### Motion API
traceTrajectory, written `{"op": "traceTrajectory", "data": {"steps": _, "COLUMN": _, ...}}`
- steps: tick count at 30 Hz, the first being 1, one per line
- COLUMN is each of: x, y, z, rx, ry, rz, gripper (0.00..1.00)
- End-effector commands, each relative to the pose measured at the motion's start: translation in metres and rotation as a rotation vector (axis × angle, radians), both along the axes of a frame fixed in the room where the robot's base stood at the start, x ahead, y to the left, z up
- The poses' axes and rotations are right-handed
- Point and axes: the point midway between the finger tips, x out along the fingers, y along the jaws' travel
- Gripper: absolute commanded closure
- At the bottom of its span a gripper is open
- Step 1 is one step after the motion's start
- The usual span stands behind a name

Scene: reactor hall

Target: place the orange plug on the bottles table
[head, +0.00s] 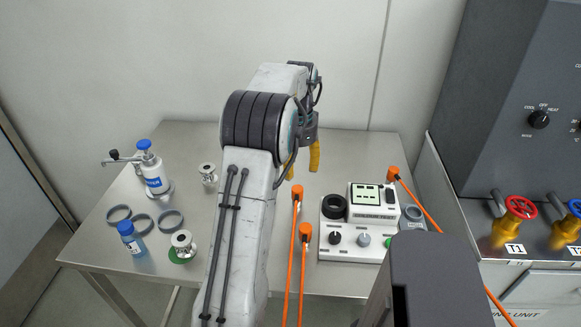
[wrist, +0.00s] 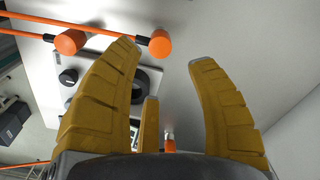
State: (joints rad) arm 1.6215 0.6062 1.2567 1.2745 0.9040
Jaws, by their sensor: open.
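Three orange plugs on orange cables show in the head view: one near the table's middle (head: 297,191), one in front of it (head: 305,233) and one behind the test unit (head: 393,173). A steel table (head: 110,232) carries bottles on its left side: a blue-capped pump bottle (head: 153,176) and a small blue bottle (head: 131,240). My gripper (wrist: 165,52) is open, with nothing between its yellow fingers. In the wrist view, one plug (wrist: 160,43) lies between the fingertips in the picture, apparently beyond them, and another (wrist: 70,41) is left of it.
A white test unit (head: 347,248) with knobs and a black ring stands on the table's right part. Several grey rings (head: 144,223) and metal fittings (head: 183,243) lie left of my arm. A dark cabinet (head: 500,110) with red and blue valves stands at right. A wall closes the back.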

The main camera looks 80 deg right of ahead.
Motion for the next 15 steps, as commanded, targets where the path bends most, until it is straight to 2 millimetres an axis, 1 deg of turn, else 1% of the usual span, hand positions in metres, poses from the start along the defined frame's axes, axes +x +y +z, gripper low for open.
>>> {"op": "traceTrajectory", "data": {"steps": 4, "x": 0.0, "y": 0.0, "z": 0.006, "rx": 0.0, "ry": 0.0, "rz": 0.0, "gripper": 0.48}}
{"op": "traceTrajectory", "data": {"steps": 11, "x": 0.0, "y": 0.0, "z": 0.007, "rx": 0.0, "ry": 0.0, "rz": 0.0, "gripper": 0.48}}
{"op": "traceTrajectory", "data": {"steps": 14, "x": 0.007, "y": 0.002, "z": 0.009, "rx": -0.003, "ry": 0.001, "rz": 0.02, "gripper": 0.48}}
{"op": "traceTrajectory", "data": {"steps": 15, "x": 0.014, "y": 0.004, "z": 0.011, "rx": -0.006, "ry": 0.001, "rz": 0.041, "gripper": 0.48}}
